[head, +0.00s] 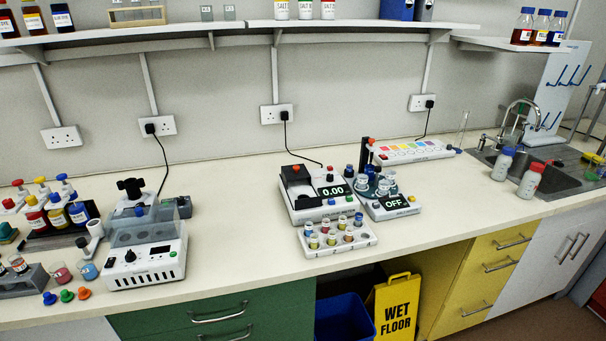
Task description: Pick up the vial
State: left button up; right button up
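Several small capped vials stand in a white rack (340,250) near the front edge of the bench, at the middle of the head view. Their caps or contents show blue, red and yellow, and the rack front has numbers. Small clear vials (362,182) also stand on a round turntable device (388,205) reading OFF, just behind and right of the rack. I cannot tell which one is the task's vial. Neither of my grippers shows in the head view.
A balance (310,212) reading 0.00 stands directly behind the rack. A white device with a clear cover (147,255) and dye bottles (57,213) stand at left. Wash bottles (530,180) stand by the sink (570,178) at right. The bench is clear between the covered device and rack.

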aim_at(313, 236)
jog(key=j+z, duration=0.25)
jog(key=j, duration=0.4)
jog(key=j+z, duration=0.25)
jog(key=j, duration=0.4)
